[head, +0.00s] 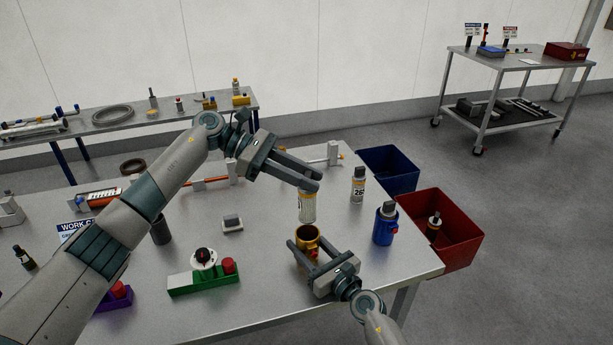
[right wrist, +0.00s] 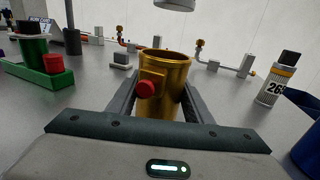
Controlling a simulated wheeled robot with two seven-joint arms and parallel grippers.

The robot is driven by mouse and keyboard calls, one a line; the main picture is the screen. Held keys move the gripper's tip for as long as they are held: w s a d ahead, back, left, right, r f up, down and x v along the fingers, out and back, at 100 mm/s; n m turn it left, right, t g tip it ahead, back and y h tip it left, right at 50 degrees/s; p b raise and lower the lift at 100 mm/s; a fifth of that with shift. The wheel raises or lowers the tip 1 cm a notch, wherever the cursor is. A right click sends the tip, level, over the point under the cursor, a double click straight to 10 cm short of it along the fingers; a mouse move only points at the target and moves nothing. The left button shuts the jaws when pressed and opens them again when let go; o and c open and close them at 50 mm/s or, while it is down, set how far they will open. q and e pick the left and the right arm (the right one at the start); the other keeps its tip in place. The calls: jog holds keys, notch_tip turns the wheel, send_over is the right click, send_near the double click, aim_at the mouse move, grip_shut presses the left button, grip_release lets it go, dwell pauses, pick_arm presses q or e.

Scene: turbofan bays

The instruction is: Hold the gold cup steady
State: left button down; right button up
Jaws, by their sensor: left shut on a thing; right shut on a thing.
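The gold cup (head: 308,233) stands upright near the front right of the steel table, its open mouth facing up. It also shows in the right wrist view (right wrist: 172,96), with a red knob on its near side. My right gripper (head: 309,246) is shut on the gold cup, one finger along each side. My left gripper (head: 312,185) is shut on a pale labelled canister (head: 307,208) and holds it upright just above the cup. The canister's underside shows at the top of the right wrist view (right wrist: 174,4), apart from the cup's rim. The canister's upper part is hidden by the fingers.
To the right stand a blue canister (head: 384,226) and a white labelled bottle (head: 358,186). A red bin (head: 462,250) and a blue bin (head: 392,165) sit beyond the table's right edge. A green block (head: 203,283) with a red knob lies left of the cup.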

aim_at(306, 219)
pick_arm(q)
jog(key=shift+f, duration=0.25)
jog(key=shift+f, duration=6.15)
jog(key=shift+f, duration=0.85)
jog(key=c, duration=1.4)
grip_release()
jog(key=v, duration=1.2)
pick_arm(e)
jog(key=o, duration=1.3)
